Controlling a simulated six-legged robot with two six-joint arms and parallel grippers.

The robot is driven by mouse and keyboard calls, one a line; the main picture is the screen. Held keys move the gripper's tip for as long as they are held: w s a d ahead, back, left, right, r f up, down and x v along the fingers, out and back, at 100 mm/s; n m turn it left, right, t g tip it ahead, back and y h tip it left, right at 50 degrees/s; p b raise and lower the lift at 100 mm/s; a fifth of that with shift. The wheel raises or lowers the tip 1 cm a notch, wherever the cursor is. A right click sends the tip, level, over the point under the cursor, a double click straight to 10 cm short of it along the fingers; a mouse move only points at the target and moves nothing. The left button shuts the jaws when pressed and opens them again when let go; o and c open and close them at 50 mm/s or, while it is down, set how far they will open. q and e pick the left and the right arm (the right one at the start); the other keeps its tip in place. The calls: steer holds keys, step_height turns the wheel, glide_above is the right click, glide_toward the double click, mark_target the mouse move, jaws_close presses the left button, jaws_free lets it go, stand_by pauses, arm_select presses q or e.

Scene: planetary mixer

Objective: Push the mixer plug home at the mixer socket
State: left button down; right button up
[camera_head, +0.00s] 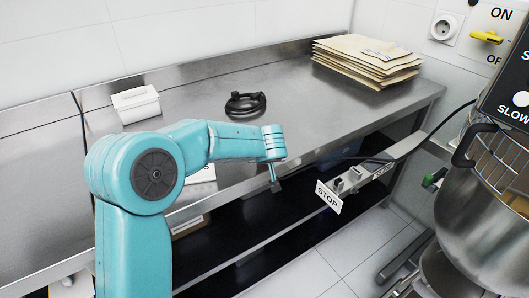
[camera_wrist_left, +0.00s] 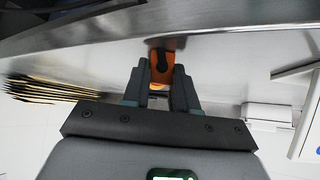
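The left arm is teal in the head view, and its left gripper (camera_head: 272,172) points down beside the front edge of the steel worktable. In the left wrist view the two dark fingers (camera_wrist_left: 160,78) stand apart, with an orange piece bearing a black part (camera_wrist_left: 161,66) showing between them. I cannot tell whether they grip it or whether it is the plug. A round white wall socket (camera_head: 443,27) is at upper right, far from the gripper. The steel mixer (camera_head: 487,215) stands at the right, with a black cord (camera_head: 455,115) running left from it. The right gripper is out of view.
The steel worktable (camera_head: 200,100) holds a white box (camera_head: 136,104), a black coil (camera_head: 245,104) and stacked envelopes (camera_head: 367,60). A yellow switch (camera_head: 487,37) is right of the socket.

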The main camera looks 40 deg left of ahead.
arm_select(q)
steer(key=shift+r+p, duration=1.65)
steer(key=shift+r, duration=1.4)
